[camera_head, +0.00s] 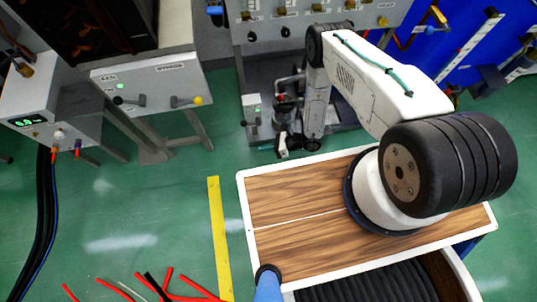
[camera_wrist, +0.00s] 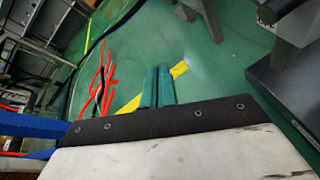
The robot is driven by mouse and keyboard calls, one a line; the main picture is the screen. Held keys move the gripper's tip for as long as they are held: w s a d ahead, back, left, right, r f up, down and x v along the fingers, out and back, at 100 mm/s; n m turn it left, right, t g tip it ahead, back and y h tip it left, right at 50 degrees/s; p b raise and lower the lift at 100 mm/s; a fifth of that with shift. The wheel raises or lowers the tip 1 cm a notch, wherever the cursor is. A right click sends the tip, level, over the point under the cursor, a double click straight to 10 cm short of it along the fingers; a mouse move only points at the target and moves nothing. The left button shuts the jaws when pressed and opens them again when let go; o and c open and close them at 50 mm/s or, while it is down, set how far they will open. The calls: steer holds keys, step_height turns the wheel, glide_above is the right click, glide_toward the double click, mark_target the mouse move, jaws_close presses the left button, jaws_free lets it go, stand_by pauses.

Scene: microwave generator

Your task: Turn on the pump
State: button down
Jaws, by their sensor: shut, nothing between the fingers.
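A small grey box (camera_head: 252,112) with a green light stands at the middle of the head view, left of my forearm. Beside it is dark, pump-like equipment (camera_head: 287,106), partly hidden by my arm. I cannot tell for sure which part is the pump's switch. In the wrist view my gripper's green fingers (camera_wrist: 158,86) are together and empty, pointing over the green floor. No pump or switch is clear in the wrist view.
A grey panel (camera_head: 152,86) with handles stands at the left, next to a box with a green display (camera_head: 38,120). A panel with several knobs (camera_head: 300,22) is at the back. Red cables (camera_wrist: 102,85) and a yellow stripe (camera_head: 219,240) lie on the floor.

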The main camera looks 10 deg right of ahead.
steer(key=shift+s+d+r, duration=0.1)
steer(key=shift+s+d, duration=0.15)
steer(key=shift+s, duration=0.65)
steer(key=shift+s+d+r, duration=0.1)
steer(key=shift+s+d, duration=0.1)
steer(key=shift+s, duration=0.65)
